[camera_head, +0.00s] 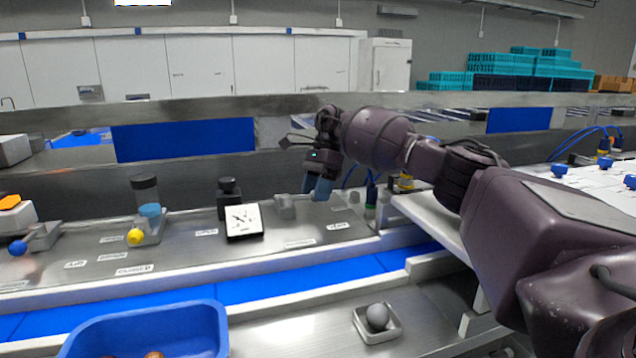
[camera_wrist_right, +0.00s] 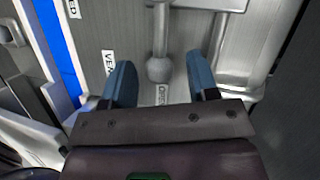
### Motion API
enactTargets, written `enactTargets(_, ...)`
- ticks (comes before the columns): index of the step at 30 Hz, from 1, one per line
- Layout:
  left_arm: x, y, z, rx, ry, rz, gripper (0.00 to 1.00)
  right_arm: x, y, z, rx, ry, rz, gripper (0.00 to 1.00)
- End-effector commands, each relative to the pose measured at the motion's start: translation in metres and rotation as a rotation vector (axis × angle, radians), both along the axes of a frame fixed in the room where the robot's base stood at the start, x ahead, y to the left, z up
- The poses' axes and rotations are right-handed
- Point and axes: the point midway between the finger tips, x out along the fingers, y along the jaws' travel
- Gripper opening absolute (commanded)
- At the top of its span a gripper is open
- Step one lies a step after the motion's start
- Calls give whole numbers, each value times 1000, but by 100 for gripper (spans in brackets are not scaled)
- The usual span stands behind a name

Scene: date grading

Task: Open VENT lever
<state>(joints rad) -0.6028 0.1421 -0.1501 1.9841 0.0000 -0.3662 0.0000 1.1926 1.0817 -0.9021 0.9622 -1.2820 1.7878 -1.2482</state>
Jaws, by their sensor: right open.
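The VENT lever (camera_wrist_right: 159,68) is a grey rod with a round knob, seen in the right wrist view. Its knob lies between the two blue fingers of my right gripper (camera_wrist_right: 159,82), with a gap on each side. In the head view my right gripper (camera_head: 318,187) points down over the right end of the steel panel, open. The lever cannot be made out clearly there. My left gripper is not in view.
A dial gauge (camera_head: 244,221), a yellow knob (camera_head: 135,237) and a blue knob (camera_head: 17,248) stand along the panel to the left. A blue tub (camera_head: 210,320) and a small tray with a grey ball (camera_head: 377,316) are in front. A white shelf edge (camera_head: 425,212) is close on the right.

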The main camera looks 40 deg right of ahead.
Motion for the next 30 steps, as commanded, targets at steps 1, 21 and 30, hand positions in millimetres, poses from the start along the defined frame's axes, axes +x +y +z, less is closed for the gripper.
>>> enactTargets(1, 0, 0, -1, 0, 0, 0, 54, 1, -1, 3, 0, -1, 0, 54)
enactTargets(21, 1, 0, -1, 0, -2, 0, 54, 14, -38, 88, 1, -2, -1, 54)
enactTargets(30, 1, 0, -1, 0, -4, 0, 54, 15, -43, 98, 0, -1, 1, 54)
